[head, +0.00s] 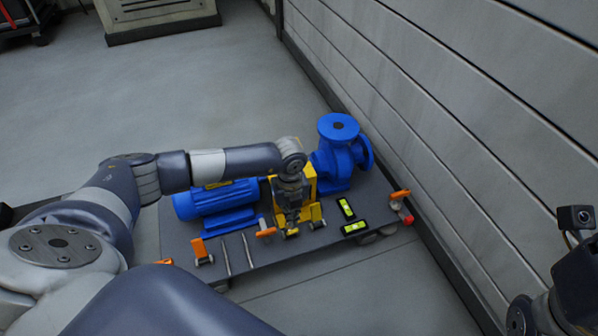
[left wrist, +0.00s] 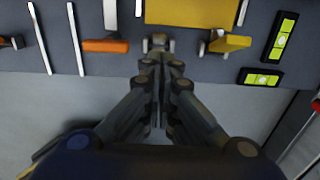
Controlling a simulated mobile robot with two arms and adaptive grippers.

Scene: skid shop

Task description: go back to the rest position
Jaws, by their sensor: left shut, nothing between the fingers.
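My left gripper (head: 291,226) is at the front edge of the dark grey skid plate (head: 275,250), pointing down in front of the yellow guard (head: 308,180). In the left wrist view the gripper (left wrist: 160,62) has its fingers together with nothing between them. The fingertips are close to a small metal fitting (left wrist: 158,43) at the plate's edge; I cannot tell whether they touch it. My left arm reaches across from the left above the blue motor. At the right edge of the head view only part of my right arm with its camera shows; its fingertips are not visible.
A blue motor (head: 220,203) and a blue pump (head: 338,150) stand on the plate. Orange-handled clamps (head: 203,252), two thin rods (head: 225,257) and two green levels (head: 355,228) lie along its front. A panelled wall (head: 480,140) runs close on the right.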

